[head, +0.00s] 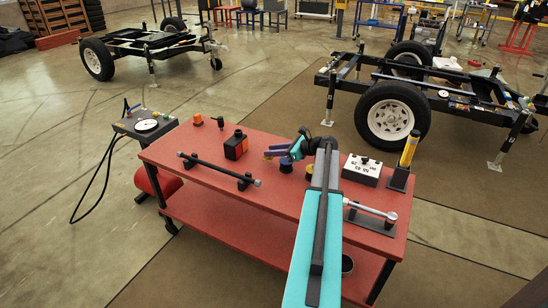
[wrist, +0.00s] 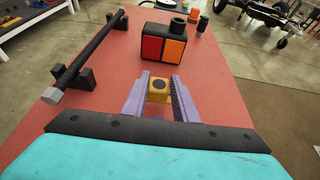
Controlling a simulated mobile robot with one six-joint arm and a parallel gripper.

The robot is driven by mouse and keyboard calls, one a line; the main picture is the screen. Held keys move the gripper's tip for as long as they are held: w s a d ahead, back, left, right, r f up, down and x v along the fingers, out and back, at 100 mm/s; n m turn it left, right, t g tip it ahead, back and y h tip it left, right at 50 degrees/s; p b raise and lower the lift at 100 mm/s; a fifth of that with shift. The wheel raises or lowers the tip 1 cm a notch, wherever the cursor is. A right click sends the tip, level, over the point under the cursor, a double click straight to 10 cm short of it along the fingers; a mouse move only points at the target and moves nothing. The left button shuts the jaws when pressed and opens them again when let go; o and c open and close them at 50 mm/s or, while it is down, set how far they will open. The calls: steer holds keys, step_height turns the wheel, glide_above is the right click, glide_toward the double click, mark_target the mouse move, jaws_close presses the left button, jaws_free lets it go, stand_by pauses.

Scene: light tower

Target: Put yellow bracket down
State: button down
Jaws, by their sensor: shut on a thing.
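The yellow bracket (wrist: 158,90) is a small yellow block with a dark round spot on its face. In the wrist view it sits between the purple fingers of my gripper (wrist: 160,98), which is shut on it. In the head view my gripper (head: 284,149) is low over the middle of the red table (head: 215,148). A bit of yellow (head: 268,154) shows at its tips there. Whether the bracket touches the table top cannot be told. Its underside is hidden.
A black box with red and orange faces (wrist: 165,45) stands just beyond my gripper. A dark bar on two stands (wrist: 87,60) lies to the left. A white box (head: 362,169) and a yellow cylinder (head: 409,149) stand at the right.

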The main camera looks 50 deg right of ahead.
steer(key=shift+f, duration=1.55)
steer(key=shift+f, duration=0.15)
steer(key=c, duration=1.4)
jaws_free()
steer(key=shift+s+r, duration=0.1)
steer(key=shift+r, duration=0.1)
steer(key=v, duration=1.1)
steer(key=shift+s+d+r, duration=0.1)
steer(key=shift+s, duration=0.25)
